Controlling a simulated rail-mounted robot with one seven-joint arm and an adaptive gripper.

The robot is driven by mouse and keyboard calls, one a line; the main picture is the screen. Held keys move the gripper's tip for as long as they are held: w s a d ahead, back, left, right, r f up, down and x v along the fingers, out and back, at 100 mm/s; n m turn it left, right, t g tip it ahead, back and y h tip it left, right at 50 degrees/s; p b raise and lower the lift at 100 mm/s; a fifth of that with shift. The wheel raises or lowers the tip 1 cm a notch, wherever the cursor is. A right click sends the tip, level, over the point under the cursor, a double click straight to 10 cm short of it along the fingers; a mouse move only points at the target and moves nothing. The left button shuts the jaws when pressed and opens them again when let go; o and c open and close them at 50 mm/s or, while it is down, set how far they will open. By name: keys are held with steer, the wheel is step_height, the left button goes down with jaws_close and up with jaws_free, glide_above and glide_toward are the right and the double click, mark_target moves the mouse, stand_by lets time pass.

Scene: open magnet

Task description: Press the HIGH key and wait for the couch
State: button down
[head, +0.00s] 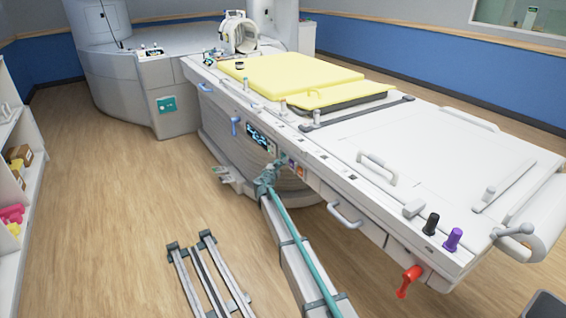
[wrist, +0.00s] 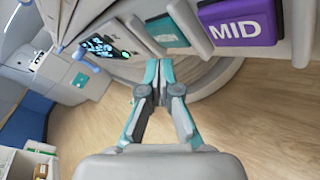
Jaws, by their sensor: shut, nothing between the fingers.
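The couch (head: 350,135) is a long white table with a control strip along its near side. In the wrist view a purple key (wrist: 237,23) reads MID. A teal key (wrist: 166,31) is left of it; I cannot read a label on it. An orange key (head: 301,172) shows in the head view, right of the purple one. No key reading HIGH is legible. My gripper (wrist: 158,66) is shut and empty, its fingertips close to the panel just below the teal key. I cannot tell whether they touch. In the head view my gripper (head: 280,161) covers part of the strip.
A lit display (head: 260,137) is left of the keys. A yellow pad (head: 290,76) lies on the couch. A blue handle (head: 235,125), a grey rail (head: 344,216) and a red lever (head: 409,281) stick out from its side. Shelves (head: 18,165) stand far left.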

steer(key=shift+s+a, duration=0.75)
steer(key=shift+a, duration=0.3)
steer(key=shift+s+a, duration=0.75)
steer(key=shift+a, duration=0.25)
steer(key=shift+a+b, duration=0.1)
steer(key=shift+b, duration=0.2)
steer(key=s+a, duration=0.1)
steer(key=a, duration=0.1)
steer(key=s+a, duration=0.2)
steer(key=shift+s+a+b, duration=0.25)
steer(key=shift+a+b, duration=0.05)
stand_by(0.5)
